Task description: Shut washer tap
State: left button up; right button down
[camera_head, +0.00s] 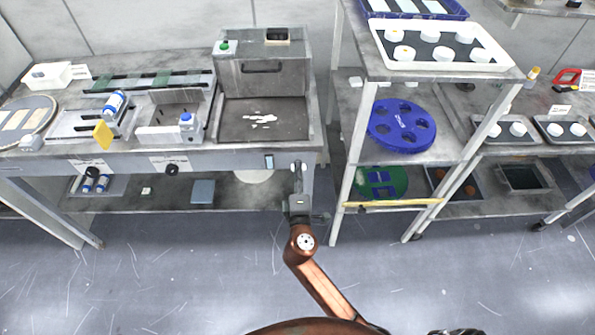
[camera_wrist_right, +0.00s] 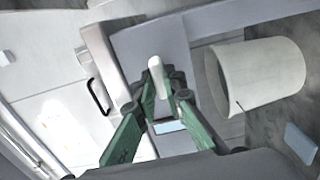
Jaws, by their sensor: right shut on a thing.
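My right gripper (camera_head: 298,182) is at the front right corner of the grey bench, at the end of my arm coming up from below. In the right wrist view, the green-padded fingers of my right gripper (camera_wrist_right: 159,82) are closed around a small pale lever, the washer tap (camera_wrist_right: 155,64). The lever stands out from a grey panel. Its base is partly hidden by the fingers. In the head view the tap is too small and covered to make out clearly. My left gripper is in neither view.
A grey open-fronted unit (camera_head: 264,84) with a green button stands on the bench above my gripper. A white bucket (camera_wrist_right: 262,72) is beside the tap in the wrist view. A shelf rack (camera_head: 350,150) stands close on the right. The floor in front is clear.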

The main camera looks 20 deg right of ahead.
jog(key=shift+f, duration=0.1)
jog(key=c, duration=2)
grip_release()
jog(key=shift+s, duration=0.1)
jog(key=v, duration=1.1)
jog(key=shift+s+a, duration=0.15)
jog(key=shift+s, duration=0.2)
